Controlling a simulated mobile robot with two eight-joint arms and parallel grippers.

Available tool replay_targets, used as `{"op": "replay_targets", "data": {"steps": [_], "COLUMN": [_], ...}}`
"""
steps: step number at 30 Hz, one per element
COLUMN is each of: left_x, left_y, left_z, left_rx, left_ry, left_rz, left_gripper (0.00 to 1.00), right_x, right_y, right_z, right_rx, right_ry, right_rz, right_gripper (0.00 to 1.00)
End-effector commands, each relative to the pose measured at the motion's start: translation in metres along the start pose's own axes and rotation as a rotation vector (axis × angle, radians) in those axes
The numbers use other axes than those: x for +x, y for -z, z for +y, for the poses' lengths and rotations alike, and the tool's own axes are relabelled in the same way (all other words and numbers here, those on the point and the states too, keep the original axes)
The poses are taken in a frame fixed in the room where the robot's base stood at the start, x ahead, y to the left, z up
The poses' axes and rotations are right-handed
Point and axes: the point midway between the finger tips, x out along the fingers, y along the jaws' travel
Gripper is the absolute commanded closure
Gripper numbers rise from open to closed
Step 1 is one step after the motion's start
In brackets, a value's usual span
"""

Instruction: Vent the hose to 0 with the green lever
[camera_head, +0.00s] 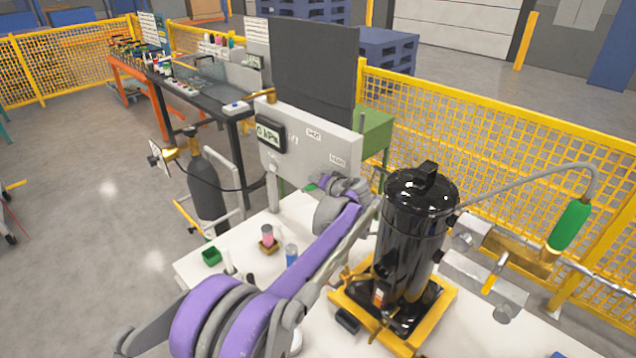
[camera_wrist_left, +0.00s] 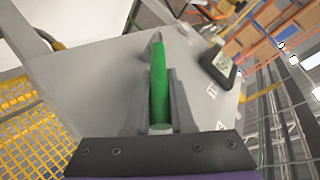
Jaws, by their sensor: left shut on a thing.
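The green lever (camera_wrist_left: 159,85) is on the front of a grey panel (camera_wrist_left: 85,85). In the left wrist view it stands between the two fingers of my left gripper (camera_wrist_left: 158,78), which is shut on it. In the head view my left gripper (camera_head: 322,186) is low on the panel (camera_head: 318,142), and only a small green tip of the lever (camera_head: 310,187) shows beside it. The display (camera_head: 269,135) on the panel seems to read 0 kPa; it also shows in the wrist view (camera_wrist_left: 221,64). A grey hose (camera_head: 530,180) runs from the black compressor to a green sleeve (camera_head: 570,225).
The black compressor (camera_head: 408,240) stands on a yellow frame (camera_head: 440,308), close to the right of my left arm. A green box (camera_head: 211,256), a pink-topped item (camera_head: 267,235) and a blue-topped item (camera_head: 291,255) stand on the white table (camera_head: 236,232). Yellow fencing (camera_head: 480,130) is behind.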

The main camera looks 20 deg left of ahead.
Motion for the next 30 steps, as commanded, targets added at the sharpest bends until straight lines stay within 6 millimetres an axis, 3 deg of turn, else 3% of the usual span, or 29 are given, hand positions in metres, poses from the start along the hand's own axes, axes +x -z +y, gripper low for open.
{"op": "replay_targets", "data": {"steps": [1,2,4,16,30], "left_x": [0.0,0.0,0.0,-0.009,-0.094], "left_y": [-0.001,-0.001,-0.001,0.0,0.0], "left_z": [0.0,0.0,0.0,0.0,0.001], "left_rx": [-0.001,-0.001,-0.001,0.001,0.001], "left_ry": [0.0,0.0,0.0,-0.001,-0.002], "left_rz": [-0.001,-0.001,-0.001,-0.001,0.0], "left_gripper": [1.0,0.76,0.65,0.65,0.65], "right_x": [0.0,0.0,0.0,0.001,0.004], "right_y": [0.0,0.0,0.0,-0.001,-0.005], "right_z": [0.0,0.0,0.0,0.0,0.0], "right_rx": [0.0,0.0,0.0,0.0,0.0], "right_ry": [0.0,0.0,0.0,0.0,0.0], "right_rz": [0.0,0.0,0.0,-0.001,-0.004], "right_gripper": [1.0,1.0,1.0,1.0,1.0]}}
